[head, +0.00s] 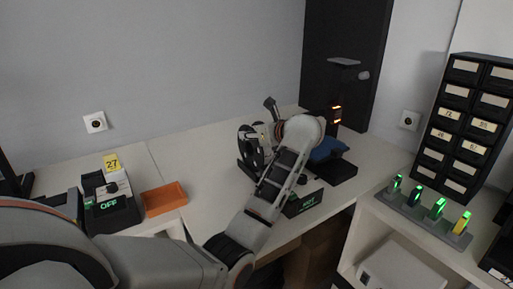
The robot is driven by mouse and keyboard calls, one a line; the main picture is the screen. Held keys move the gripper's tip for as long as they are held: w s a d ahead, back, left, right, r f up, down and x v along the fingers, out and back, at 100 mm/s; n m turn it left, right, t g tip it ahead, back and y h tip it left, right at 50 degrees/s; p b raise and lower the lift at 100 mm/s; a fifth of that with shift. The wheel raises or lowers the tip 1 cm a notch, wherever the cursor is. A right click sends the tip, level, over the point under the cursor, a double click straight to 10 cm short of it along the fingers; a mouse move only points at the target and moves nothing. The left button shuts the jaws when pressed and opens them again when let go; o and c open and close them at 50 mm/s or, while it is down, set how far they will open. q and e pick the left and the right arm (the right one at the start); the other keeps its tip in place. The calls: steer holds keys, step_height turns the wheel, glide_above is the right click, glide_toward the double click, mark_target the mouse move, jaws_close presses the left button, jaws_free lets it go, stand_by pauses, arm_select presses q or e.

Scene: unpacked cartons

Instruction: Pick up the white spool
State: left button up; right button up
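My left arm comes in from the left and reaches over the table. Its gripper (262,122) is at the far end of the arm, next to a dark upright reel (246,146) on a black stand. The fingers are small and partly lost against the reel, so I cannot tell whether they are open or hold anything. A pale patch shows by the reel, but I cannot tell whether it is a white spool or part of the gripper. No white spool is clearly visible elsewhere; my wrist and forearm hide part of this area. My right gripper is not in view.
An orange tray (164,198) and a device marked OFF (110,209) stand at the left. A blue item (326,150) lies behind my wrist. A drawer cabinet (465,128) and a rack with green lights (424,217) are at the right. Table between tray and reel is clear.

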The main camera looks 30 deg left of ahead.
arm_select(q)
steer(key=shift+r, duration=0.1)
steer(key=c, duration=0.7)
step_height(320, 180, up, 20)
steer(key=shift+p, duration=0.5)
steer(key=shift+r, duration=0.1)
